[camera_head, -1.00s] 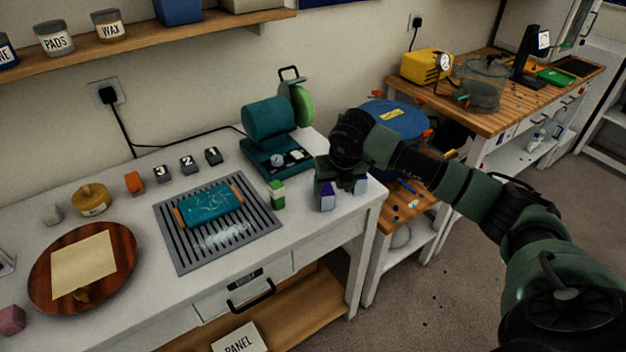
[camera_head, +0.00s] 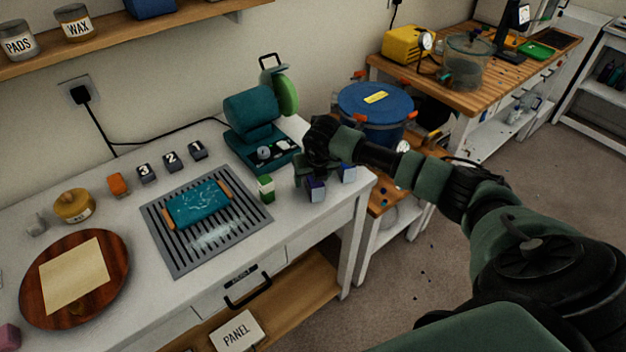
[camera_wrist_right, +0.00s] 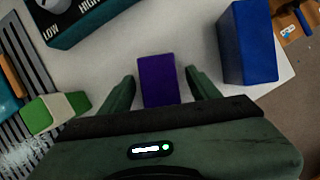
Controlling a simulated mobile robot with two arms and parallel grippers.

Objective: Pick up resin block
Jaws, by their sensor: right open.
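A purple resin block (camera_wrist_right: 158,80) stands on the white table between the two fingers of my right gripper (camera_wrist_right: 160,90) in the right wrist view. The fingers are open, with a gap on both sides of the block. In the head view the purple block (camera_head: 315,190) sits near the table's right end, just below my right gripper (camera_head: 308,170). A blue block (camera_head: 347,172) stands to its right and also shows in the right wrist view (camera_wrist_right: 247,45). A green and white block (camera_head: 266,189) stands to the left. My left gripper is not in view.
A teal machine (camera_head: 255,130) stands behind the blocks. A slotted grey mat (camera_head: 180,252) with a teal slab (camera_head: 197,204) lies to the left. The table's right edge is close to the blue block. A blue-lidded tub (camera_head: 375,110) stands beyond it.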

